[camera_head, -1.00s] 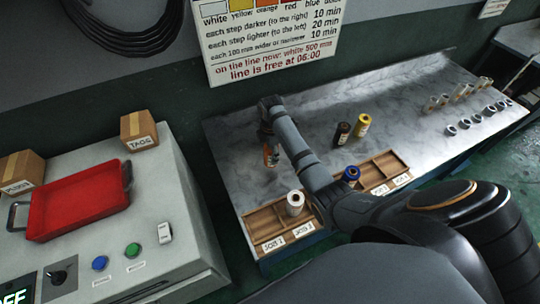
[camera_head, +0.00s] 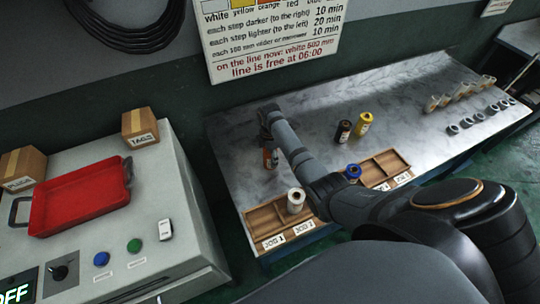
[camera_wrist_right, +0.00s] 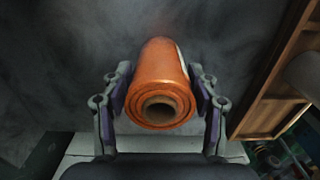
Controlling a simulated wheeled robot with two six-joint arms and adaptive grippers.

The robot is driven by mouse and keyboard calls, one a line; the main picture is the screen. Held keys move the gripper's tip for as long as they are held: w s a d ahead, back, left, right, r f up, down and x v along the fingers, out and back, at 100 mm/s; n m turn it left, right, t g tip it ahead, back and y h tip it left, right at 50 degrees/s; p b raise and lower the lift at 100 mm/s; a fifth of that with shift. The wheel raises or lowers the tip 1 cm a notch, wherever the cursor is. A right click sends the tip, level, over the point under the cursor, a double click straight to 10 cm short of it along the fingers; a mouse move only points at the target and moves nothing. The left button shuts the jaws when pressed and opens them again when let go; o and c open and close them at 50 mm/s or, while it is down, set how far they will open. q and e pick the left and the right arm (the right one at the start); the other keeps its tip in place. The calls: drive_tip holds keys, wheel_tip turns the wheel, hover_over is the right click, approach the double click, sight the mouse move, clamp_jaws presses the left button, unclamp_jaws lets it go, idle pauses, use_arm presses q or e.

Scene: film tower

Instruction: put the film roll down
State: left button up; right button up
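The orange film roll (camera_head: 270,158) stands upright at the left part of the marble-topped table (camera_head: 230,150). My right gripper (camera_head: 268,145) is over it from above. In the right wrist view the roll (camera_wrist_right: 158,85) sits between the two fingers of the gripper (camera_wrist_right: 160,98), with the pads against its sides. Its hollow core end faces the camera. I cannot tell whether its lower end touches the tabletop. My left gripper is not in view.
A wooden tray (camera_head: 262,218) at the front edge holds a white roll (camera_head: 296,200); a second tray (camera_head: 385,163) has a blue roll (camera_head: 353,172) near it. Black (camera_head: 343,131) and yellow (camera_head: 363,123) rolls stand behind. Bare marble surrounds the orange roll.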

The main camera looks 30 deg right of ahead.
drive_tip(key=shift+o, duration=0.9)
drive_tip(key=shift+r, duration=0.2)
wheel_tip(320, 180, up, 12)
drive_tip(key=shift+f+b, duration=0.1)
drive_tip(key=shift+b, duration=0.35)
